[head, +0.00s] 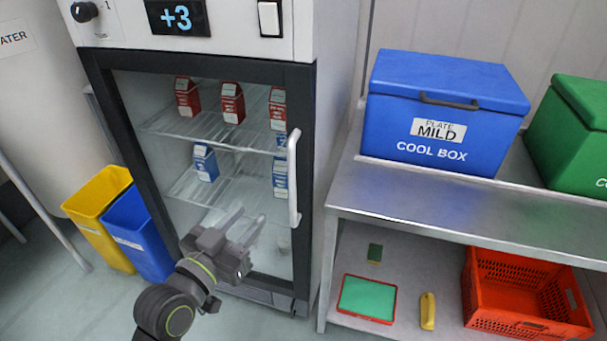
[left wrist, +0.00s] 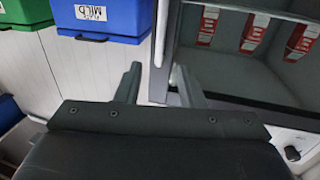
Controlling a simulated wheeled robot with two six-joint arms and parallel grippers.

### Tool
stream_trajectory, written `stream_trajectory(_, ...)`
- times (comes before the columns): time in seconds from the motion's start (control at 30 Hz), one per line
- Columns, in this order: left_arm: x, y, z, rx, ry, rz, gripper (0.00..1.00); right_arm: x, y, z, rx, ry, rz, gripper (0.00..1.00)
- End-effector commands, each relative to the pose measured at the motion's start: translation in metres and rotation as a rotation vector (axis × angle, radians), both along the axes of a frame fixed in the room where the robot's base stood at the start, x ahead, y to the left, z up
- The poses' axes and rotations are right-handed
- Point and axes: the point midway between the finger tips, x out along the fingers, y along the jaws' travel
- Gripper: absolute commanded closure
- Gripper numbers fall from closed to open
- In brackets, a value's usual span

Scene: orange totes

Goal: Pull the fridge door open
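The fridge door (head: 190,60) has a dark frame around a glass pane and looks shut. Its white vertical handle (head: 293,180) is on the right side of the door. In the left wrist view the handle (left wrist: 160,32) shows as a pale bar ahead, between the lines of the two fingers. My left gripper (head: 250,214) is open and empty, in front of the lower glass, to the left of the handle's lower end and apart from it. The gripper also shows in the left wrist view (left wrist: 158,78). My right gripper is in neither view.
Red and blue cartons (head: 232,102) stand on wire shelves behind the glass. A steel bench (head: 450,205) right of the fridge carries a blue cool box (head: 440,110) and a green box (head: 575,135). An orange crate (head: 520,325) sits below. Yellow (head: 95,205) and blue (head: 140,235) bins stand left.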

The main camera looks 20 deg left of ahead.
Motion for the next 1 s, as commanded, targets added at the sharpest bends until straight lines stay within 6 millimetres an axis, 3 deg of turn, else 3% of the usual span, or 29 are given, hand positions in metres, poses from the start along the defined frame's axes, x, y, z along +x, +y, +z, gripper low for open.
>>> stream_trajectory(0.17, 0.022, -0.005, 0.002, -0.003, -0.001, 0.0, 0.65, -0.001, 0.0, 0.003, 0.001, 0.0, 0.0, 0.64)
stream_trajectory(0.7, 0.129, -0.03, 0.001, -0.001, 0.001, 0.001, 0.65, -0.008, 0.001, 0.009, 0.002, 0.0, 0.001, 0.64)
stream_trajectory(1.0, 0.162, -0.038, 0.0, -0.001, 0.002, 0.001, 0.65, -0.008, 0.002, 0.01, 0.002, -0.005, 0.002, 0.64)
